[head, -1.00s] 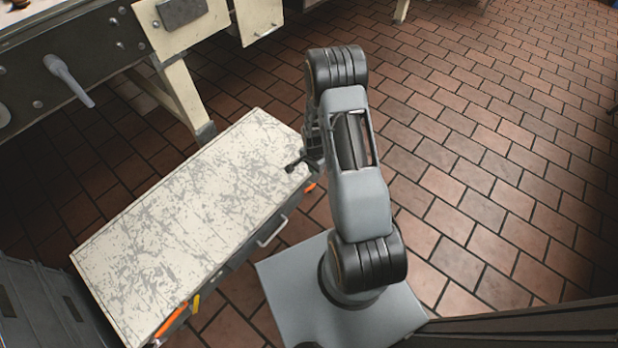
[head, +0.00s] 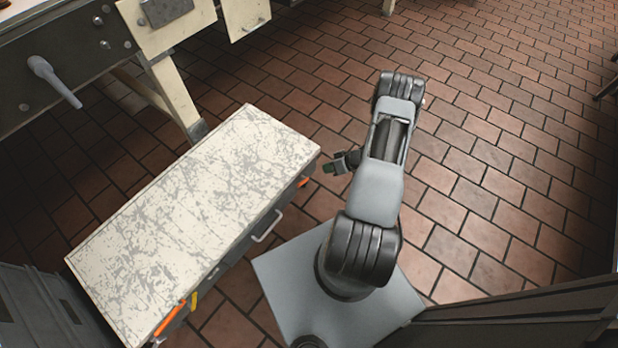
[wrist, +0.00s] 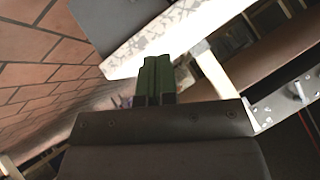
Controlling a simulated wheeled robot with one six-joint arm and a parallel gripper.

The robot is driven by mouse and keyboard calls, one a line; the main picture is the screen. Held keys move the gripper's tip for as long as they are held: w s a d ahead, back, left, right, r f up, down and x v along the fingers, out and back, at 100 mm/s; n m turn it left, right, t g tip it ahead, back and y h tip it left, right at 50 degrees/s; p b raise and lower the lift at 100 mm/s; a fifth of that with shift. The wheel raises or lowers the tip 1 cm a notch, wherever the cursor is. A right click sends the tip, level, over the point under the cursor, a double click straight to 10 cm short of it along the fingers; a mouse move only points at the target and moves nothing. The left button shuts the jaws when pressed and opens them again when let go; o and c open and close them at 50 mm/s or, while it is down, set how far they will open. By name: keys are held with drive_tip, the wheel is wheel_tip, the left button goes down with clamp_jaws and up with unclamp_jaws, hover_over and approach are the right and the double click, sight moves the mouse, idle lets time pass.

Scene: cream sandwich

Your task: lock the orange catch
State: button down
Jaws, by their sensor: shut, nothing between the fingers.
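The chest (head: 200,200) with a scuffed white lid stands on the floor, its lid down. On its front side a small orange piece (head: 304,182) shows near the far right corner. A longer orange strip (head: 170,318) and a yellow piece (head: 194,301) show near the front left corner. I cannot tell from here which orange piece is the catch or how it is set. My gripper (head: 328,168) is just right of the chest's far right corner, apart from the orange piece. Its green fingers (wrist: 155,78) are together and empty in the wrist view.
A metal handle (head: 267,226) sticks out from the chest's front side. A grey crate (head: 40,310) stands at the chest's left end. A machine on cream legs (head: 175,95) with a grey lever (head: 55,82) is behind. The tiled floor (head: 500,150) to the right is clear.

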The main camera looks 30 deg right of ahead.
drive_tip(key=s+f+b+x, duration=0.1)
drive_tip(key=b+x, duration=0.4)
drive_tip(key=x, duration=0.8)
drive_tip(key=shift+s+a, duration=0.15)
drive_tip(key=shift+s, duration=0.4)
drive_tip(key=shift+a+f, duration=0.1)
